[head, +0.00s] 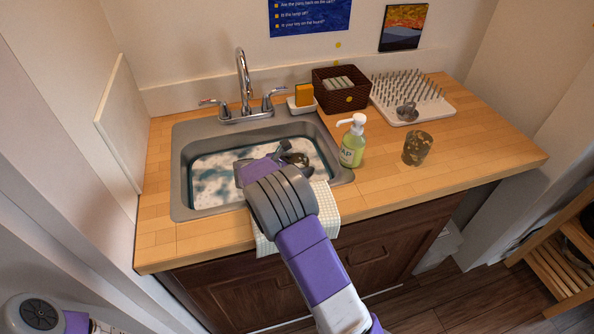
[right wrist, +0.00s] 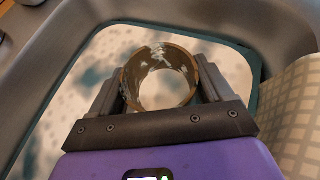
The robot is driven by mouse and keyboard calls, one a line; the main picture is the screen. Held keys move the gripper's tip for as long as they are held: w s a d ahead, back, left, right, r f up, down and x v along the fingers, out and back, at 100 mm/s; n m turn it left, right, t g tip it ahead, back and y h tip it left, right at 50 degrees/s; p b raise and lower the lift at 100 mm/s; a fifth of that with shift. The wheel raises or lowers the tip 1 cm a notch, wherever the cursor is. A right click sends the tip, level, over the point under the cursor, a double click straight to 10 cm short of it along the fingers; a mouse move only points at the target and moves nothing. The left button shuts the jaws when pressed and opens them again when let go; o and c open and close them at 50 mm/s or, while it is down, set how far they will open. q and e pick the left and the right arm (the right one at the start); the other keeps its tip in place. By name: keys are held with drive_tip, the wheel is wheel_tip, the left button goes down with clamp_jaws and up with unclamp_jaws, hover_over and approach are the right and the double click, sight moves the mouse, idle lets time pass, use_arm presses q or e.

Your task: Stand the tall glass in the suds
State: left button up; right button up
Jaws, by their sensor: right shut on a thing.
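My right gripper (head: 292,156) is over the right part of the sink (head: 180,185), which holds water with white suds (head: 215,172). In the right wrist view it is shut on a brown-smeared glass (right wrist: 134,74), one finger on each side. I look down into its round open mouth, and suds show beyond it. I cannot tell whether its base touches the water or the sink floor. In the head view my gripper mostly hides this glass. Another smeared glass (head: 417,148) stands upright on the counter at the right. My left gripper is not in view.
A soap bottle (head: 352,145) stands right of the sink. A checked cloth (head: 327,208) hangs over the front edge. Behind are the tap (head: 243,80), a sponge (head: 304,95) in a dish, a brown basket (head: 342,100) and a drying rack (head: 410,97) with a metal cup.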

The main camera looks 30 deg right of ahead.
drive_tip(key=shift+f, duration=0.6)
drive_tip(key=shift+f, duration=0.1)
drive_tip(key=o, duration=1.4)
drive_tip(key=shift+f, duration=0.1)
drive_tip(key=shift+r, duration=0.2)
drive_tip(key=p+v, duration=0.3)
drive_tip(key=v, duration=0.9)
